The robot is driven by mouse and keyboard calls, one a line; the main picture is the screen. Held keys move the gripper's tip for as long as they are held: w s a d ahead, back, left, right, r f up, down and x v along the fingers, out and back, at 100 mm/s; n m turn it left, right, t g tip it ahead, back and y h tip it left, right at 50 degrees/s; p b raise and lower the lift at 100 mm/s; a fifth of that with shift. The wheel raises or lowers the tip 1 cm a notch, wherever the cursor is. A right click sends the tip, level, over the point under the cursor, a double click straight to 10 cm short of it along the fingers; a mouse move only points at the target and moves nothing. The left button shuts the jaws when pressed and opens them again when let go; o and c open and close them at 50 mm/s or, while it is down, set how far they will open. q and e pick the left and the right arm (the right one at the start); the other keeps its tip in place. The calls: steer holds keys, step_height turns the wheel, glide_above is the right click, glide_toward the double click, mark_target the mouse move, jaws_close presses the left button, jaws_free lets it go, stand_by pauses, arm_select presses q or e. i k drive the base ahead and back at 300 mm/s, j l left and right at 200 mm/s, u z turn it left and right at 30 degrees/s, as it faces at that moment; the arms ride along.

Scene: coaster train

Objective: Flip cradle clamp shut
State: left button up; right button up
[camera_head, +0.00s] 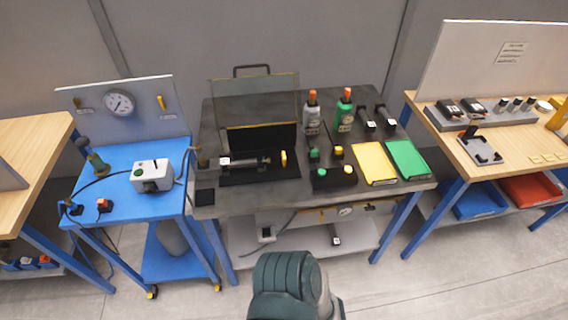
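No part is clearly marked as the cradle clamp. A grey fixture (480,150) with a small raised black part (469,132) sits on the right wooden bench; it may be the cradle, and the black part looks tilted up from it. On the dark middle bench, a black fixture (262,176) holds a dark cylindrical part (246,162) with a yellow piece at its right end; a clear framed cover (254,97) stands raised behind it. Neither of my grippers shows. A dark green rounded part of my own body is at the bottom middle.
The dark bench (208,121) also carries two bottles, a button box (334,176), a yellow tray (374,164) and a green tray (407,159). A blue cart (125,208) with a gauge panel stands left. The floor (440,290) in front is clear.

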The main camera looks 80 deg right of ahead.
mark_target(222, 129)
steer(key=z, duration=2.2)
steer(key=i+l+z, duration=0.2)
steer(key=k+j, duration=0.05)
steer(key=k, duration=0.05)
